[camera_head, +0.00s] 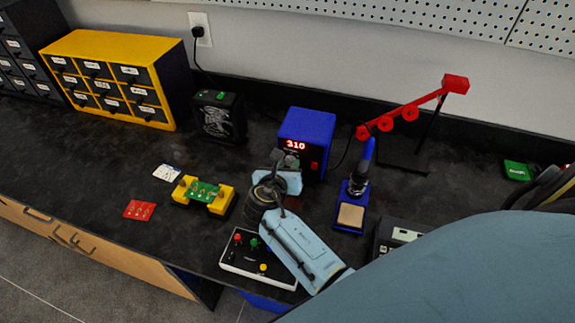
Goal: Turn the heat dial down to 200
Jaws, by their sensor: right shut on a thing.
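The blue heat station (306,128) stands at the back middle of the bench. Its red display (296,145) reads 310. My right gripper (289,164) reaches up to the station's front panel, below the display, and is shut on the heat dial. The dial itself is mostly hidden behind the fingers. A soldering iron (362,171) stands upright in its blue holder, right of the gripper. My left gripper is not in view.
A yellow drawer cabinet (122,50) and a black box (218,118) stand at the back left. A green board sits in a yellow holder (222,203). A button box (238,262) lies under my right arm. A red jointed arm (428,97) stands right of the station.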

